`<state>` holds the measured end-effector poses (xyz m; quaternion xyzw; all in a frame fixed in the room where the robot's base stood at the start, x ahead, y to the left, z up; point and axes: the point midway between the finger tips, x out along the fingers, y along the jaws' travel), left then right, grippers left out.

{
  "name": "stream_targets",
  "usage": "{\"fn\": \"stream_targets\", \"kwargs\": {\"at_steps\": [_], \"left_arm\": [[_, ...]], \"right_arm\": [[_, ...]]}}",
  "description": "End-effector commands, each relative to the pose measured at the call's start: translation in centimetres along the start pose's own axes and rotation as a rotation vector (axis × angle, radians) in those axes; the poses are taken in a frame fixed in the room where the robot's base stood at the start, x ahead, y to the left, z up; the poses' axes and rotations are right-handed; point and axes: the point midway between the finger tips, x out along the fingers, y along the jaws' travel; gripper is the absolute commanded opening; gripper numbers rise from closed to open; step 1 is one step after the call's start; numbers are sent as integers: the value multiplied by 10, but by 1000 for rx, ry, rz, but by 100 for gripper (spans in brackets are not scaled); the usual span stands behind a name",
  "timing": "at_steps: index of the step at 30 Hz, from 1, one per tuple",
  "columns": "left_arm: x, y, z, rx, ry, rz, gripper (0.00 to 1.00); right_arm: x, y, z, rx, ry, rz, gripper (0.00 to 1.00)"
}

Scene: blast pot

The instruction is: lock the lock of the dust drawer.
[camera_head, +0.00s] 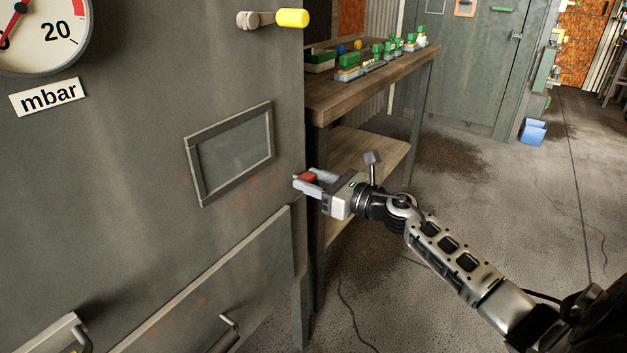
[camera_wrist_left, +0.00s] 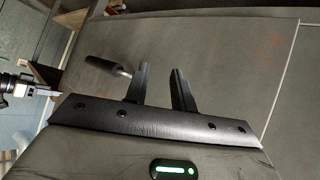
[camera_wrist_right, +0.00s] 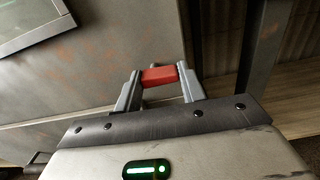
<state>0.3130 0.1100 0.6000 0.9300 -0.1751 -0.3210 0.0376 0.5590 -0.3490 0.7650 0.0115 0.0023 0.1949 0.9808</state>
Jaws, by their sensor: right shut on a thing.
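The dust drawer front (camera_head: 215,290) is a grey panel low on the cabinet, with a handle (camera_head: 226,335) at the picture's bottom. It looks closed. A small red lock handle (camera_head: 306,177) sits at the cabinet's right edge, above the drawer's top right corner. My right gripper (camera_head: 308,182) is shut on this red handle, which shows between the fingertips in the right wrist view (camera_wrist_right: 159,76). The fingers hide part of the lock. My left gripper (camera_wrist_left: 158,80) is open and empty in the left wrist view, beside a dark handle (camera_wrist_left: 108,64) on a grey panel. The head view does not show it.
A framed window (camera_head: 232,152) is in the cabinet above the drawer. A yellow-tipped lever (camera_head: 291,18) is at the top. A wooden workbench (camera_head: 390,75) with several green-topped parts stands close behind my right gripper. Open floor (camera_head: 490,190) lies to the right.

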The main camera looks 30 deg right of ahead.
Motion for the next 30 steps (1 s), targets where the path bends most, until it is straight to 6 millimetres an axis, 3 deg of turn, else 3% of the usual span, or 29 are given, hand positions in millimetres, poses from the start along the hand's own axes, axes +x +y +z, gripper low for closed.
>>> {"fn": "stream_targets", "kwargs": {"at_steps": [8, 30], "left_arm": [[-8, 0, -11, 6, 19, -10, 25], [-56, 1, -61, 17, 138, -60, 25]], "right_arm": [[0, 0, 0, 146, 2, 0, 17], [0, 2, -4, 839, 1, -1, 17]]}}
